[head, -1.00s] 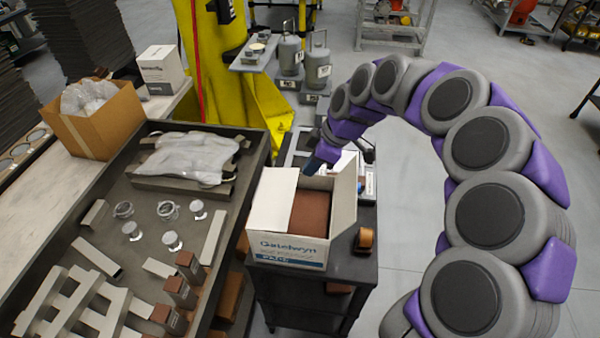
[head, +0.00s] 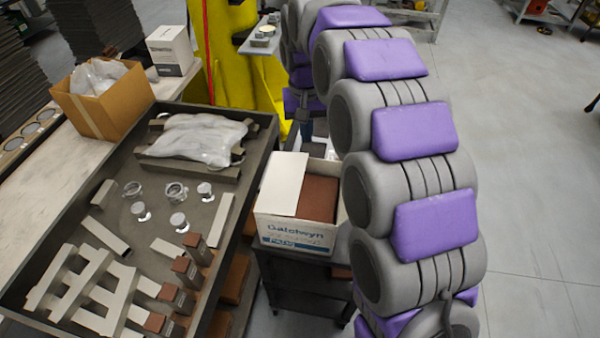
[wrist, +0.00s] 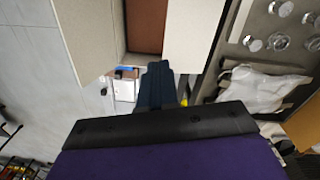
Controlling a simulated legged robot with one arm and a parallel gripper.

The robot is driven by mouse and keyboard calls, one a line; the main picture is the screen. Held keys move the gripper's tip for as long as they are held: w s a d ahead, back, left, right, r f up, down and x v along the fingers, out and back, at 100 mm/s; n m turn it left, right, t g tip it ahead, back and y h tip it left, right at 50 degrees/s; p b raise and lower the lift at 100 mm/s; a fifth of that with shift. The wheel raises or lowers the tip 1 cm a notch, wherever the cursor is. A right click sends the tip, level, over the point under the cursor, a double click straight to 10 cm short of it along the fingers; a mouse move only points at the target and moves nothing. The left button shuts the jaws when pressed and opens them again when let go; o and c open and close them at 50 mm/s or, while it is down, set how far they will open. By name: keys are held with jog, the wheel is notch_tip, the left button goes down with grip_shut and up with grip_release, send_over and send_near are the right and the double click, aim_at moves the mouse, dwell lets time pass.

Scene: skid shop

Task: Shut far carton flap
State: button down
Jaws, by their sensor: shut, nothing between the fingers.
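The white carton (head: 292,238) with blue print stands on a dark cart, its top partly open. Its left flap (head: 285,184) lies folded inward over the left part, beside brown contents (head: 317,197). My arm covers the carton's right side in the head view. In the wrist view the brown contents (wrist: 146,25) lie between a pale panel (wrist: 88,35) on the left and a white panel (wrist: 197,38) on the right. I cannot clearly tell the far flap's angle. My gripper (wrist: 156,68) is shut and empty, just beyond the carton's far side; whether it touches the carton is unclear.
A grey bench tray (head: 255,150) with metal parts and a bagged item (head: 195,137) is left of the carton. A brown box (head: 106,108) and a white box (head: 170,50) stand behind it.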

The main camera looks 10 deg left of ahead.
jog(key=a+m, duration=0.2)
jog(key=m+h+b, duration=0.1)
jog(key=b, duration=0.2)
send_near(302, 177)
jog(key=f, duration=0.4)
jog(key=s+f, duration=0.1)
jog(key=f, duration=0.2)
jog(key=shift+s+d, duration=0.1)
jog(key=shift+d, duration=0.3)
jog(key=shift+d+f+y+p, duration=0.25)
jog(key=shift+f+y+p, duration=0.15)
jog(key=shift+y+p, duration=0.3)
jog(key=shift+d+f, duration=0.1)
jog(key=shift+f, duration=0.2)
